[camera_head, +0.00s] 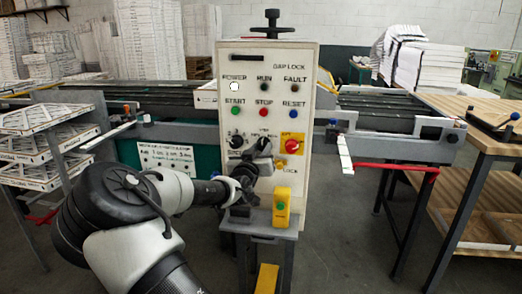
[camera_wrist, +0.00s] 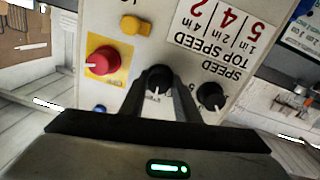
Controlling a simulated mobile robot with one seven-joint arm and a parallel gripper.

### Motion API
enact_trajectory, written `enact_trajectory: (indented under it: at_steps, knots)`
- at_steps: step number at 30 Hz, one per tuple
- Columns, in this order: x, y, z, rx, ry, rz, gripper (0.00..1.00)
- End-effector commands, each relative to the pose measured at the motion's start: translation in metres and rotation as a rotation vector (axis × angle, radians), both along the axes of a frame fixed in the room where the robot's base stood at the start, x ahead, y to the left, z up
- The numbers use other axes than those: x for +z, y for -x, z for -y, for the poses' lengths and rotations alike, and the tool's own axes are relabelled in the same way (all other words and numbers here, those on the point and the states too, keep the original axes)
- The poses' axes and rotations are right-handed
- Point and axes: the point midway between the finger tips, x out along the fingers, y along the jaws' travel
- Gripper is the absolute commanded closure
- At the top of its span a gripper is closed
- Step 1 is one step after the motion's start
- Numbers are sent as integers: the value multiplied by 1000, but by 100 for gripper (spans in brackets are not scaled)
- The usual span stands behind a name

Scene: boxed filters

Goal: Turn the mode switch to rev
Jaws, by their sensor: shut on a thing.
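A grey control panel (camera_head: 247,110) faces me, with a row of two black knobs and a red button below the lamps and push buttons. My gripper (camera_head: 258,168) is at the lower front of the panel. In the wrist view, which shows the panel upside down, my gripper (camera_wrist: 160,92) has its two fingers closed around the middle black knob (camera_wrist: 158,78), apparently the mode switch. This knob also shows in the head view (camera_head: 264,144). It has a white pointer mark; the position labels around it are too small or hidden to read.
The other black knob (camera_wrist: 211,96) is close beside my fingers. The red button (camera_wrist: 103,60) sits on a yellow plate on the other side. A yellow box (camera_head: 281,208) with a green button stands below the panel. A wooden table (camera_head: 455,110) is at the right.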

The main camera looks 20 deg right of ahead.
Motion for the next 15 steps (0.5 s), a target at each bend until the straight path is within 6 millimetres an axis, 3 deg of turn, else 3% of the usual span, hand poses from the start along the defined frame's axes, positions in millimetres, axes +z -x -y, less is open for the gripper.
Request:
enact_trajectory:
  at_steps: [15]
  knots:
    - [-1, 1, 0, 1, 274, -186, 93]
